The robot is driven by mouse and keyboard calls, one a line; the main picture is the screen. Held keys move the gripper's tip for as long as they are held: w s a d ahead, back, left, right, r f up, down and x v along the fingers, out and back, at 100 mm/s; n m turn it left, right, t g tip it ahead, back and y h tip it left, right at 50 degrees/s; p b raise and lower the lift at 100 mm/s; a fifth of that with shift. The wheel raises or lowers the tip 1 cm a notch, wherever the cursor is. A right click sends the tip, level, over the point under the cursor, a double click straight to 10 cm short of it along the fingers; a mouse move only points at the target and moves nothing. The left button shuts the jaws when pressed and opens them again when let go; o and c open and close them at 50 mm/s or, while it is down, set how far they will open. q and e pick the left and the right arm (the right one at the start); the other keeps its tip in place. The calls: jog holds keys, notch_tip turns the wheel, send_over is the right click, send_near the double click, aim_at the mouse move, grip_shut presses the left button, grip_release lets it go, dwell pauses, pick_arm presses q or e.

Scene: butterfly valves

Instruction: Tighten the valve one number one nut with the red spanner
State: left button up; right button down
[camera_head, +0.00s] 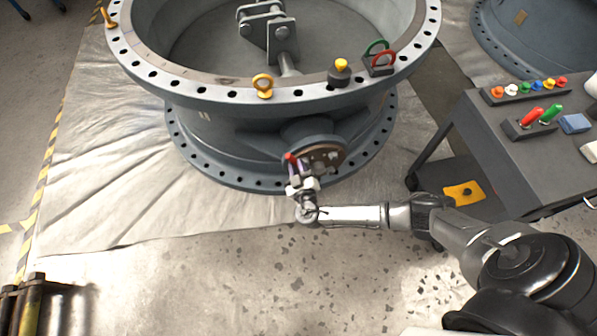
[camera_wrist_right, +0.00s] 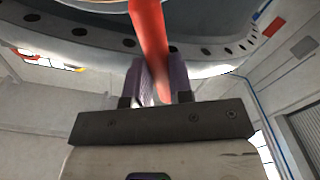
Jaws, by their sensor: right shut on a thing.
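The large grey butterfly valve (camera_head: 215,128) stands in the upper middle of the head view. Its small side flange (camera_head: 318,158) faces toward me, with a brownish plate and small fasteners. I cannot tell which nut is number one. My right gripper (camera_head: 298,176) is in front of this flange, shut on the red spanner (camera_wrist_right: 150,35). In the right wrist view, the spanner's red shaft stands between the purplish fingers of my right gripper (camera_wrist_right: 163,82). In the head view only a small red bit of it shows (camera_head: 290,157). The spanner's contact with a nut is hidden. My left gripper is out of view.
A dark trolley (camera_head: 500,135) stands at right, carrying red and green handles (camera_head: 540,115) and coloured knobs (camera_head: 527,88). A second valve (camera_head: 550,45) is at the upper right. Yellow, green and red pieces sit on the near rim.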

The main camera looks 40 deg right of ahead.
jog(key=shift+w+d, duration=0.15)
jog(key=shift+w, duration=0.05)
dwell(0.3)
jog(key=shift+w+b, duration=0.1)
jog(key=shift+b, duration=0.2)
dwell(0.4)
jog(key=shift+w+d, duration=0.1)
jog(key=shift+w, duration=0.15)
jog(key=shift+w+d+r+b, duration=0.1)
jog(key=shift+w+d+b, duration=0.15)
jog(key=shift+w+b, duration=0.2)
jog(key=shift+w, duration=0.1)
dwell(0.4)
jog(key=shift+w+d+b, duration=0.25)
jog(key=shift+w+b, duration=0.05)
jog(key=shift+b, duration=0.25)
dwell(0.5)
